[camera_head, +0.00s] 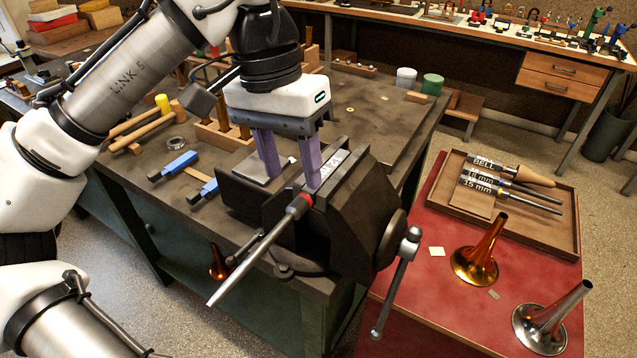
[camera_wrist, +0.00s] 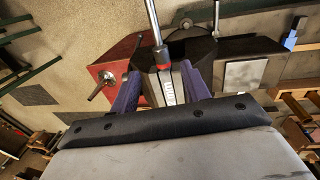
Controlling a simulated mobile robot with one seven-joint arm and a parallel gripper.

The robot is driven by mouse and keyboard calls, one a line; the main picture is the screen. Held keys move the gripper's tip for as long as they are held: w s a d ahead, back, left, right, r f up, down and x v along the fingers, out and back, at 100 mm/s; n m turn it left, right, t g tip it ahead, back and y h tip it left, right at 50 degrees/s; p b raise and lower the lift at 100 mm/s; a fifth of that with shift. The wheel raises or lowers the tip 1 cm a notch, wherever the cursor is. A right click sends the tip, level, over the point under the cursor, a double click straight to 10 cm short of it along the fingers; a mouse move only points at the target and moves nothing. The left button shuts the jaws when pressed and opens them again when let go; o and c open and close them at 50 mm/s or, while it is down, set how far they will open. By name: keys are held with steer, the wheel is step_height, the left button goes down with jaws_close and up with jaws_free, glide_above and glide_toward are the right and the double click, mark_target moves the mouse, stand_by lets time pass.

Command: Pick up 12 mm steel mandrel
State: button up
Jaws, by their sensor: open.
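The 12 mm steel mandrel (camera_head: 250,258) appears as a long bare rod with a red collar, sticking out from the front of the dark bench vise (camera_head: 360,215) and sloping down to the left. Its rod also shows at the top of the wrist view (camera_wrist: 153,22). A light labelled part (camera_wrist: 167,88) lies behind the red collar; the lettering is hard to read, and I cannot tell how the vise holds it. My gripper (camera_head: 292,182) is open above the vise, purple fingers pointing down. In the wrist view the fingers stand either side of the labelled part, apart from it.
A brown tray (camera_head: 567,238) on the red table (camera_head: 405,310) holds labelled mandrels, marked BELL, 18 mm and 15 mm. Brass (camera_head: 478,262) and silver (camera_head: 550,318) horn bells stand nearby. Mallets and blue-handled tools (camera_head: 178,165) lie left on the bench. The vise handle (camera_head: 397,285) sticks out in front.

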mark_target(301, 197)
steer(key=shift+w+d+f+p, duration=0.1)
steer(key=shift+d+f+p, duration=0.15)
steer(key=shift+f, duration=1.05)
steer(key=shift+d+f+p, duration=0.1)
steer(key=shift+d+f, duration=0.1)
steer(key=shift+f, duration=1.1)
jaws_close()
